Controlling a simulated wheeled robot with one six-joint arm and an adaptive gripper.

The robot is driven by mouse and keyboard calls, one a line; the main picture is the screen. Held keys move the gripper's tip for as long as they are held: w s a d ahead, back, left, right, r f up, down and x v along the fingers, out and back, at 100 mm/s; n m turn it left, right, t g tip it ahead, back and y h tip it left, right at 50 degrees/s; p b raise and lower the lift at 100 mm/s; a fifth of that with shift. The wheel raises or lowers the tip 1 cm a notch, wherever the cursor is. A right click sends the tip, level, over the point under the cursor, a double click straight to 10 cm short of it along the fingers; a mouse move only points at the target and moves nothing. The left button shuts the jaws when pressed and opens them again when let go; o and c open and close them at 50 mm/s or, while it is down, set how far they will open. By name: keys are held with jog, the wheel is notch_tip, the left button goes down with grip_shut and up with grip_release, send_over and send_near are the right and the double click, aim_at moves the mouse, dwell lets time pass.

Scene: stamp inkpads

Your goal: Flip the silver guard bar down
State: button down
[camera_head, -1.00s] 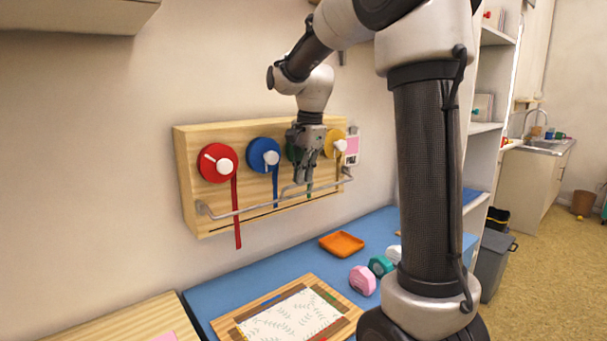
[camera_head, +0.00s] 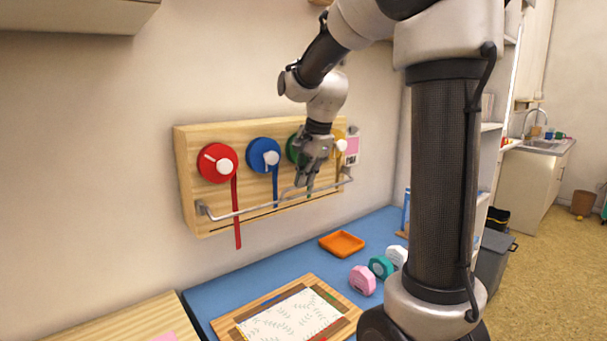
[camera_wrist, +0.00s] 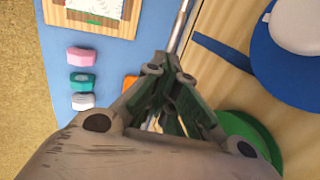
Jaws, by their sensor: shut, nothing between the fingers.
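The silver guard bar (camera_head: 245,209) is a thin metal rod across the lower front of a wooden wall board (camera_head: 188,155). It runs from a bracket at the lower left to one at the right, and part of it is behind or beside my gripper. My gripper (camera_head: 303,186) is shut and empty, pointing down in front of the green disc (camera_head: 292,149), with its tips close to the bar. I cannot tell whether they touch. In the wrist view the bar (camera_wrist: 181,25) runs just beyond the shut fingertips (camera_wrist: 171,72).
Red (camera_head: 208,172), blue (camera_head: 256,152) and yellow (camera_head: 352,147) discs are on the board, with hanging strips. Below, a blue tabletop (camera_head: 270,270) holds an orange tray (camera_head: 341,243), a pink block (camera_head: 362,280), a teal block (camera_head: 380,267) and a framed sheet (camera_head: 290,318).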

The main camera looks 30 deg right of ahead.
notch_tip(320, 180, down, 8)
jog(key=t, duration=0.3)
jog(key=shift+s+r+y, duration=0.25)
jog(key=shift+y, duration=0.05)
dwell(0.4)
jog(key=shift+d+r, duration=0.1)
dwell(1.2)
